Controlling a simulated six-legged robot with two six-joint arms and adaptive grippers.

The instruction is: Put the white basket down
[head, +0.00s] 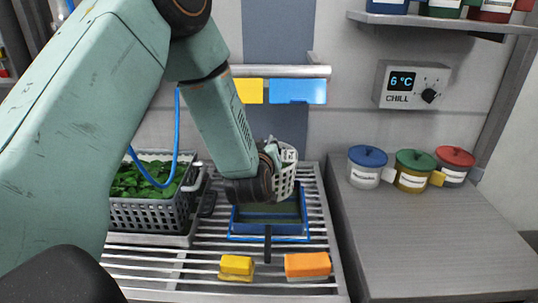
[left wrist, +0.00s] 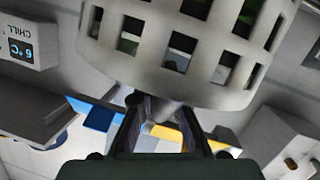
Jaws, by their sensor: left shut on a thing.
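The white basket (head: 288,172) with square holes is up in the air above the blue tray (head: 268,230) on the slatted rack, partly hidden behind my left gripper (head: 272,152). My left gripper is shut on the basket. In the left wrist view the basket (left wrist: 190,55) fills the top, close in front of the fingers of my left gripper (left wrist: 152,112). Dark green shows through some of its holes. My right gripper is not in view.
A grey crate of green leaves (head: 150,213) stands left of the tray. A yellow block (head: 237,265) and an orange block (head: 307,264) lie on the front of the rack (head: 190,262). Lidded jars (head: 412,172) stand at the back of the right counter (head: 425,235), otherwise clear.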

